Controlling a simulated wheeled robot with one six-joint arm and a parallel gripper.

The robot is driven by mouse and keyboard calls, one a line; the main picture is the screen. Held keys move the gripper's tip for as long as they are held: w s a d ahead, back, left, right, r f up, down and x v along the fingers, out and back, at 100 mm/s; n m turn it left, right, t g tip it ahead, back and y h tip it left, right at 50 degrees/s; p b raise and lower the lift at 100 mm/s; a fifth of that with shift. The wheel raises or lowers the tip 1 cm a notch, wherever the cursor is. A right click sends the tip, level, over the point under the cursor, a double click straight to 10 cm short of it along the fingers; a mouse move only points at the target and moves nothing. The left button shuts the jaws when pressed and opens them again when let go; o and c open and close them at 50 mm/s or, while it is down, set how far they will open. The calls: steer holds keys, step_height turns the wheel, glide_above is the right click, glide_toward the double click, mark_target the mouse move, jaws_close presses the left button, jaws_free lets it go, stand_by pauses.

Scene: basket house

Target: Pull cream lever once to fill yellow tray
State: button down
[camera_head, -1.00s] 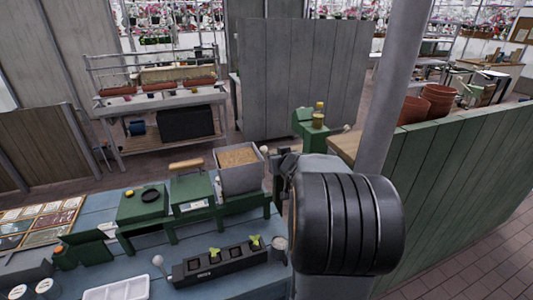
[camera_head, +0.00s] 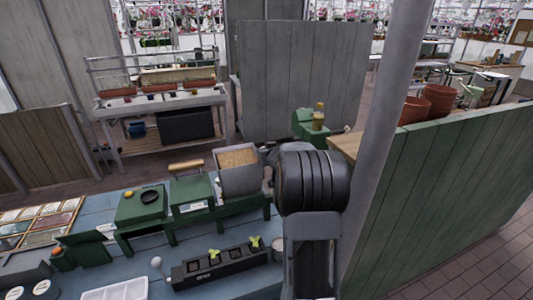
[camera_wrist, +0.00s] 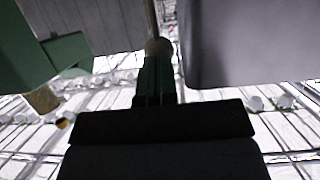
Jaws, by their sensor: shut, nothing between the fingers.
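A round cream knob (camera_wrist: 158,46) on a thin rod, which looks like the cream lever, shows in the wrist view. My gripper (camera_wrist: 157,62) is shut and empty, with its fingertips right at the knob. I cannot tell whether they touch it. In the head view my arm covers the gripper and the lever. A grey hopper (camera_head: 240,184) filled with tan material stands just left of my arm, and its grey wall (camera_wrist: 250,45) seems to fill the upper right of the wrist view. I cannot make out a yellow tray in either view.
A blue bench (camera_head: 110,265) holds green stands (camera_head: 140,208), a dark seedling tray (camera_head: 225,264) and a white tray (camera_head: 117,290). A grey post (camera_head: 385,110) and a green plank wall (camera_head: 450,180) stand close to my arm's right.

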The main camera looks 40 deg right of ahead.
steer(key=w+p, duration=0.2)
steer(key=w+r+p, duration=0.1)
steer(key=shift+d, duration=0.35)
steer(key=shift+w+d+f, duration=0.15)
steer(key=shift+w, duration=0.35)
steer(key=shift+f, duration=0.1)
steer(key=s+a+r+p, duration=0.2)
steer(key=s+a+r, duration=0.1)
steer(key=s+r, duration=0.5)
steer(key=s, duration=0.3)
steer(key=shift+r+p, duration=0.2)
steer(key=shift+p, duration=0.15)
steer(key=shift+a, duration=0.1)
